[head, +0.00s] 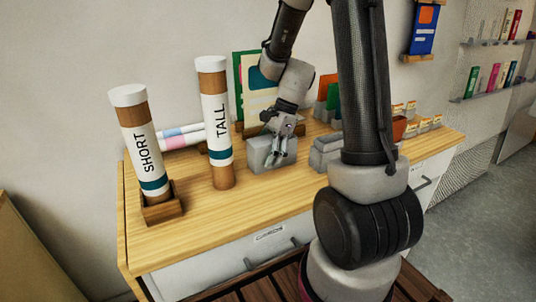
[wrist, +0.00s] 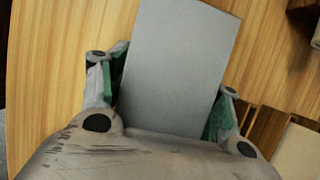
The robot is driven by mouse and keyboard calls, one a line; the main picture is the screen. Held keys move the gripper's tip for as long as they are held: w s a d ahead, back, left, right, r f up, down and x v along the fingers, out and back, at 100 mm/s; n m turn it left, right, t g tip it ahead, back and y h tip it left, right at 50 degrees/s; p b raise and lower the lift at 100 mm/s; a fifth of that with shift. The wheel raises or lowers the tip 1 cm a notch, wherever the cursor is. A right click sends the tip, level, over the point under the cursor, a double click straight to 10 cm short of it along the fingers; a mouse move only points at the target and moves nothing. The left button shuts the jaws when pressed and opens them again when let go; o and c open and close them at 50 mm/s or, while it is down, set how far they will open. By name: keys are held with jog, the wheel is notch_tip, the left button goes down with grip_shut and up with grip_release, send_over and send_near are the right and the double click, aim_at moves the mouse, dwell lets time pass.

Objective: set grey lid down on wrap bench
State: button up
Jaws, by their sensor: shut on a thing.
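The grey lid (head: 257,154) is a plain grey slab. It fills the middle of the wrist view (wrist: 180,70), between my gripper's fingers. My gripper (head: 276,151) is shut on it, with a green-padded finger at each side in the wrist view (wrist: 163,90). The lid is at or just above the wood top of the bench (head: 235,208), behind its front edge. I cannot tell whether it touches the wood. My fingers hide part of the lid in the head view.
A tall tube (head: 214,120) marked TALL stands left of the lid. A tube marked SHORT (head: 138,140) stands in a wooden holder (head: 162,211) at the left end. Grey holders (head: 326,151) stand to the right. Bare wood lies in front of the lid.

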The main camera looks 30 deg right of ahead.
jog(key=shift+f, duration=0.15)
jog(key=o, duration=1.1)
jog(key=v, duration=1.1)
jog(key=shift+d+r, duration=0.15)
jog(key=shift+r, duration=0.45)
jog(key=s+r+n+t+h, duration=0.2)
jog(key=s+r+n, duration=0.1)
jog(key=s+n, duration=0.6)
jog(key=s+r+n+t+h, duration=0.2)
jog(key=s+r+n, duration=0.1)
jog(key=s+n, duration=0.6)
jog(key=shift+s+a+r, duration=0.2)
jog(key=shift+a+r, duration=0.1)
jog(key=shift+a, duration=0.15)
